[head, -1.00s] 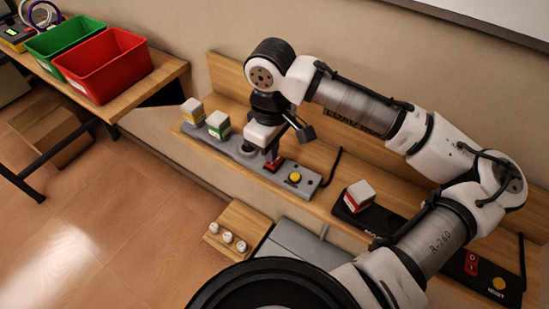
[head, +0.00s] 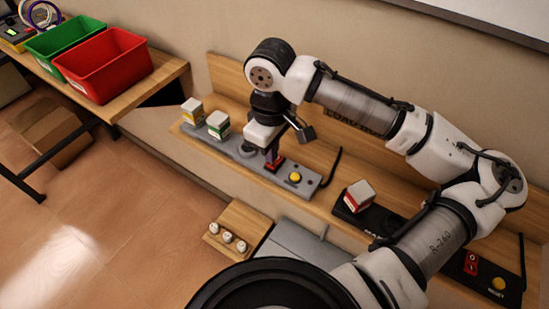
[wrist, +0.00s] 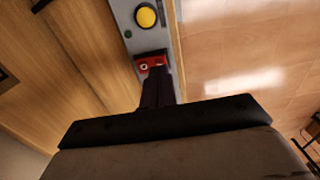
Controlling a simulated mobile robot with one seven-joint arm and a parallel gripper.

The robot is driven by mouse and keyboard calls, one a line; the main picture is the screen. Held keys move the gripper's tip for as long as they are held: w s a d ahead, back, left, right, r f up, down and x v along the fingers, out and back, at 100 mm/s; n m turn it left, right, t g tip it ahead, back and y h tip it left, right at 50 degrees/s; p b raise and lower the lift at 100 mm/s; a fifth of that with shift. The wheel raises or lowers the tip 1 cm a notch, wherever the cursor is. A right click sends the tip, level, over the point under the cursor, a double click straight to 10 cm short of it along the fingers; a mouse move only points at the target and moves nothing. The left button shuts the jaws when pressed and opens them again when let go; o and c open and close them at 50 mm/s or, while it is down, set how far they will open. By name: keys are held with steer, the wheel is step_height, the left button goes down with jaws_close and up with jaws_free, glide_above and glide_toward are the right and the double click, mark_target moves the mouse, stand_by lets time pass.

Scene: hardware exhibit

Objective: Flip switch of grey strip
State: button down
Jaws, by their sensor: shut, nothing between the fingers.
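The grey strip (head: 311,185) lies on the wooden shelf below my arm, with a yellow button (head: 295,177) and blocks on its left part. Its red switch (head: 274,166) sits left of the yellow button and is partly hidden by my gripper (head: 271,153). In the wrist view the red switch (wrist: 150,63) shows a white round mark, below the yellow button (wrist: 146,17). My gripper (wrist: 156,82) is shut and empty, pointing down with its fingertips at the switch. Whether they touch it I cannot tell.
A black strip (head: 380,222) lies to the right on the shelf, with a white and red block (head: 358,195), a red switch (head: 471,264) and a yellow button. A red bin (head: 105,64) and a green bin (head: 62,42) stand on a side table at the left.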

steer(key=shift+f+b, duration=0.6)
steer(key=shift+f, duration=0.35)
stand_by(0.5)
steer(key=shift+r, duration=0.15)
step_height(320, 180, up, 7)
steer(key=p, duration=0.6)
steer(key=shift+p, duration=0.4)
steer(key=shift+s+f, duration=0.1)
steer(key=shift+f, duration=0.1)
